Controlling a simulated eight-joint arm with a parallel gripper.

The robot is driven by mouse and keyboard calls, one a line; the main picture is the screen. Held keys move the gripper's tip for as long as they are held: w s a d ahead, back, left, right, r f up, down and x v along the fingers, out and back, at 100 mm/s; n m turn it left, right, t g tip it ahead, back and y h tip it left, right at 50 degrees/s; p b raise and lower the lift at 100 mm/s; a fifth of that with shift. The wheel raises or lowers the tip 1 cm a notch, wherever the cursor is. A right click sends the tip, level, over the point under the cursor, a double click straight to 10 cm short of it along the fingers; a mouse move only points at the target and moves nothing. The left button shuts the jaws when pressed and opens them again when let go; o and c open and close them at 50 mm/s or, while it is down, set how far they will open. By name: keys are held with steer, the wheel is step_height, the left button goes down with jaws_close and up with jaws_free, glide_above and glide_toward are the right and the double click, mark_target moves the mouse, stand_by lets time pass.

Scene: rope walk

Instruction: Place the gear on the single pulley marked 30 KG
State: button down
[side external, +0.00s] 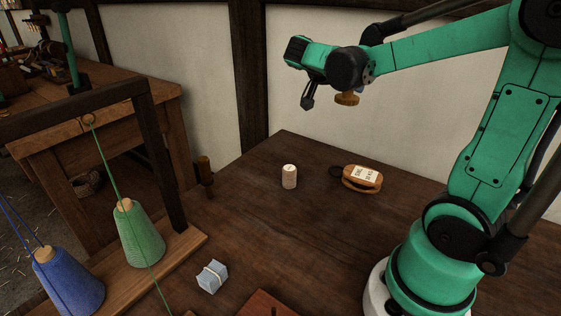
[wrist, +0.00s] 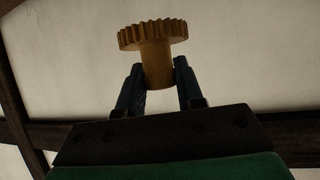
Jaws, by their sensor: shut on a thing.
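My gripper (wrist: 158,82) is shut on the hub of a gold-brown gear (wrist: 153,34) in the wrist view. The gear's toothed disc lies beyond the two fingertips. In the side external view the gear (side external: 347,99) hangs high above the table, below a black joint of my arm; the fingers' grip is not clear there. A wooden pulley (side external: 350,184) with a white label lies on the table, right of centre; the label's print is too small to read surely. The gear is well above the pulley and apart from it. The pulley is not in the wrist view.
A pale cylinder (side external: 289,177) stands left of the pulley. A blue-grey tied block (side external: 212,277) lies near the front. Green (side external: 140,237) and blue (side external: 70,282) thread cones stand at the left by a dark wooden frame (side external: 163,150).

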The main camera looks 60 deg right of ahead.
mark_target(356, 170)
steer(key=s+d+r+m+g+y, duration=0.2)
steer(key=s+m+g, duration=0.2)
steer(key=m+g, duration=0.1)
steer(key=shift+t, duration=0.3)
step_height(356, 170, down, 19)
steer(key=shift+r, duration=0.1)
steer(key=c, duration=0.6)
jaws_free()
steer(key=shift+o, duration=0.2)
